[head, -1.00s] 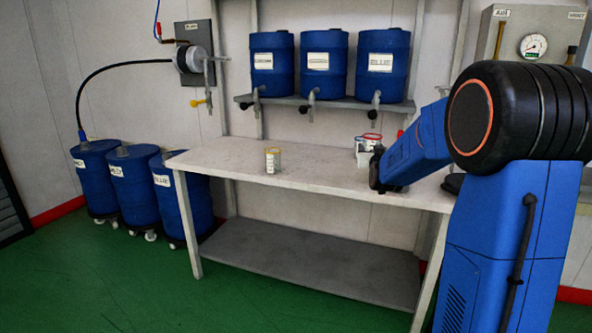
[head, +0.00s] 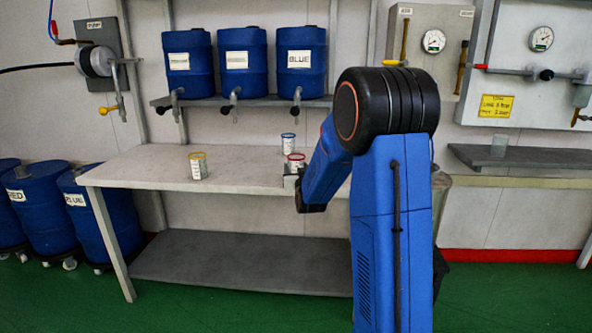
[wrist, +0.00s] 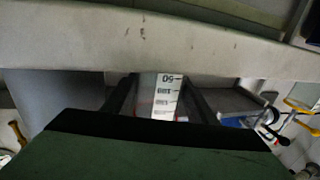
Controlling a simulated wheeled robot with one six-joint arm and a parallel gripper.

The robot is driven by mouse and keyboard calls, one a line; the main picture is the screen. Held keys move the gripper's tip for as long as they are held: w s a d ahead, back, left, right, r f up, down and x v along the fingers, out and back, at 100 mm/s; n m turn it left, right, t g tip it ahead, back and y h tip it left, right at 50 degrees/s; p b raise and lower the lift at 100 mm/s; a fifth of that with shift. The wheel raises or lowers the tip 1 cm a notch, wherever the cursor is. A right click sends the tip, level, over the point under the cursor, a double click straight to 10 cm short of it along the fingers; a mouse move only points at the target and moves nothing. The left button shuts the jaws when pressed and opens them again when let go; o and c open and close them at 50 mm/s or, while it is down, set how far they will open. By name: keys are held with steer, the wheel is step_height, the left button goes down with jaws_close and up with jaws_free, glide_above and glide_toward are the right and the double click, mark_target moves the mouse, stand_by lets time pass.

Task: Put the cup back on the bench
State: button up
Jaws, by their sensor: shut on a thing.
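My gripper (wrist: 158,98) is shut on a clear cup with black scale marks (wrist: 163,88), which stands upright between the fingers in the wrist view. A reddish band shows low on it. In the head view the red-rimmed cup (head: 296,159) shows at my gripper (head: 300,190), partly hidden by it. The bench (head: 140,167) has a pale top; its edge (wrist: 150,45) crosses the wrist view beyond the cup. I cannot tell the exact gap between cup and bench.
A yellow-rimmed cup (head: 198,167) and a blue-rimmed cup (head: 288,144) stand on the bench. Blue drums with taps (head: 300,62) sit on a shelf above it. Another clear cup (head: 499,146) stands on a dark ledge at right. The bench's left part is mostly clear.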

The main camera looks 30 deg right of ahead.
steer(key=shift+f, duration=0.1)
steer(key=o, duration=1.2)
steer(key=shift+s, duration=0.1)
steer(key=s+a+f+n+g+y, duration=0.1)
steer(key=s+a+g, duration=0.3)
steer(key=s, duration=1.3)
steer(key=s+a+f+n+g+y, duration=0.1)
steer(key=s+a+f+g+y, duration=0.1)
steer(key=s+a, duration=0.9)
steer(key=s+a+f+n+g+y, duration=0.1)
steer(key=s+a+g, duration=0.5)
steer(key=s, duration=1.8)
steer(key=shift+s+a+f+n+y, duration=0.1)
steer(key=shift+a+n+y, duration=0.1)
steer(key=shift+a+y, duration=0.3)
steer(key=shift+s+a+f+n+y, duration=0.1)
steer(key=shift+a+n+y, duration=0.1)
steer(key=shift+a+y, duration=0.25)
steer(key=shift+w, duration=0.1)
